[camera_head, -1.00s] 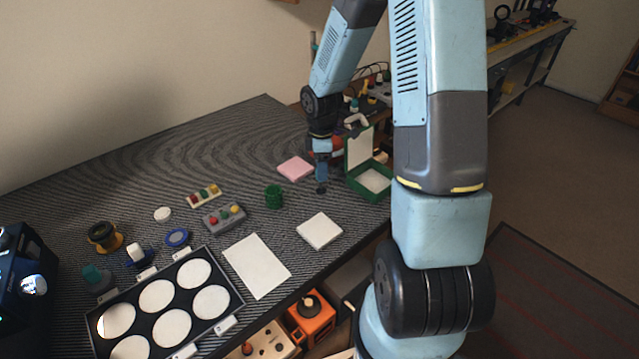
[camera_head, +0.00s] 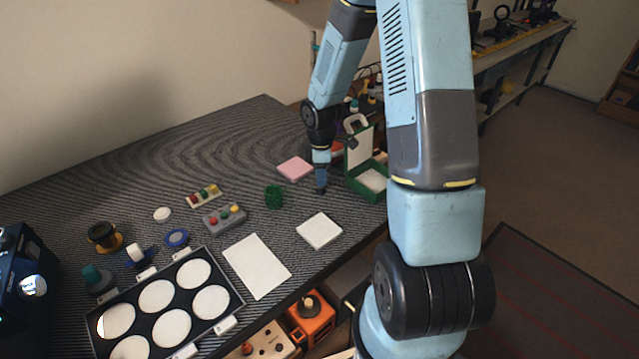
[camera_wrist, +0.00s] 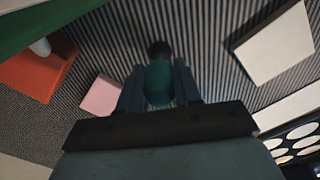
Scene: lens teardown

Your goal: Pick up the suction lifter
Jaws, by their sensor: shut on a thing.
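The suction lifter (camera_wrist: 159,82) has a rounded dark teal body with a black round end (camera_wrist: 159,48). In the wrist view it sits between the two fingers of my gripper (camera_wrist: 160,92), which is shut on it. In the head view my gripper (camera_head: 321,182) points down at the striped bench top, between the pink pad and the open green box. There the lifter is mostly hidden by the fingers, and I cannot tell whether it touches the bench.
The pink pad (camera_head: 295,168) lies left of my gripper, the open green box (camera_head: 366,190) close on its right. A green ribbed cup (camera_head: 274,197), a white square pad (camera_head: 319,231) and a white sheet (camera_head: 257,265) lie nearer. A black tray (camera_head: 238,302) holds several white discs.

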